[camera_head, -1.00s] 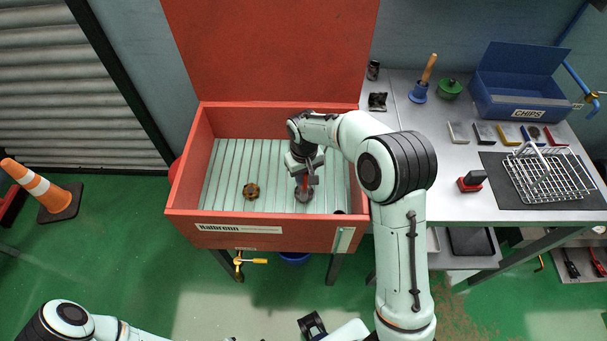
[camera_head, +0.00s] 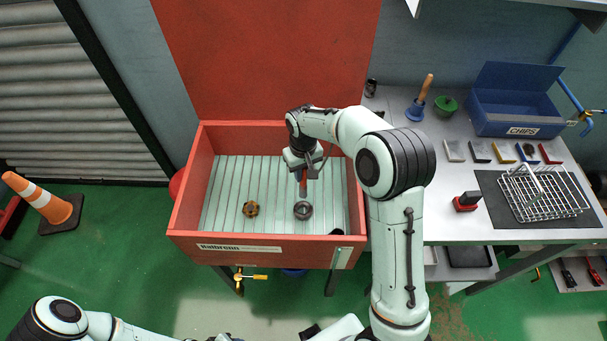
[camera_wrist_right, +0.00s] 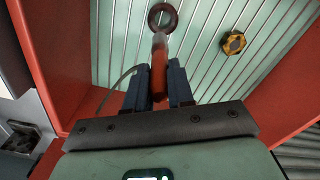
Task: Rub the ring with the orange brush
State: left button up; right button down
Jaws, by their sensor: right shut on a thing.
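The ring (camera_head: 303,210) is dark and lies on the slatted pale floor of the red open-lidded basin (camera_head: 185,205). In the right wrist view the ring (camera_wrist_right: 162,17) is at the top edge. My right gripper (camera_head: 304,172) is shut on the orange brush (camera_head: 303,186), just behind the ring. In the right wrist view the gripper's fingers (camera_wrist_right: 158,88) flank the brush's red-orange handle (camera_wrist_right: 158,72), which points at the ring's near rim. I cannot tell whether the brush touches the ring. Only my left arm shows at bottom left; its gripper is out of view.
A brown-yellow knob-like part (camera_head: 251,208) lies left of the ring; it also shows in the right wrist view (camera_wrist_right: 233,42). The basin's walls surround the gripper. The bench on the right holds a wire basket (camera_head: 543,193), a blue chips box (camera_head: 515,125) and several coloured blocks.

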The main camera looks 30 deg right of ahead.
jog(key=shift+r+p, duration=0.55)
jog(key=shift+r, duration=0.65)
pick_arm(q)
jog(key=shift+w+r, duration=0.5)
jog(key=shift+r, duration=0.4)
jog(key=shift+s, duration=0.1)
pick_arm(e)
jog(key=shift+f, duration=0.1)
